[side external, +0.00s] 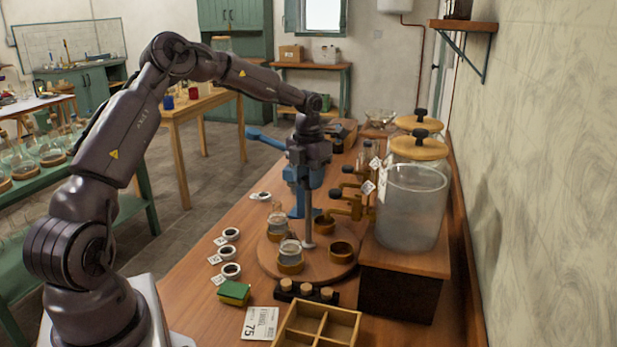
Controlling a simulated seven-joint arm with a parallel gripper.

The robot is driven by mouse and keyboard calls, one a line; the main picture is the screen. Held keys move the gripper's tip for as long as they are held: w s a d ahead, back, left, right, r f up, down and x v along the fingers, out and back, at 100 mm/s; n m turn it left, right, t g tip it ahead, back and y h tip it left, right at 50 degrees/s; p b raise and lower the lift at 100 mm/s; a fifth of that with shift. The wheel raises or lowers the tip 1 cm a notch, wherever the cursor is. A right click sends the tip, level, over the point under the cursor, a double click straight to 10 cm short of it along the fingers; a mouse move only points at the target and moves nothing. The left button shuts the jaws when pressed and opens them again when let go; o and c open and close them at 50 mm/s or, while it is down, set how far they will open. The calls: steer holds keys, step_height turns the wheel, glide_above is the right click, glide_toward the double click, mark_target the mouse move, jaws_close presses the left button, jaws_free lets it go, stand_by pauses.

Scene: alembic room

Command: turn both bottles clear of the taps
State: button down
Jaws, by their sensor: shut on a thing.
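Two small clear glass bottles stand upright in brass-coloured cups on a round wooden turntable (268,258): a front bottle (290,249) and a rear bottle (277,219). Both are on the turntable's left side. The brass taps (352,207) of the big glass jars are to the right, with a visible gap between them and the bottles. My gripper (308,185) points down over the turntable's middle. It is shut on the upright grey post (308,222) there; the fingertips are hard to make out against it.
A front empty cup (341,251) and a rear empty cup (324,222) sit on the turntable's right. A blue lever device (265,138) stands behind my gripper. The large glass jar (412,205) stands on a wooden box. A divided tray (318,325) and green sponge (234,292) lie in front.

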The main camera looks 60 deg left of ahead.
steer(key=shift+r+m, duration=0.1)
steer(key=shift+m, duration=1.6)
steer(key=c, duration=0.7)
jaws_free()
steer(key=shift+r, duration=0.1)
step_height(320, 180, up, 13)
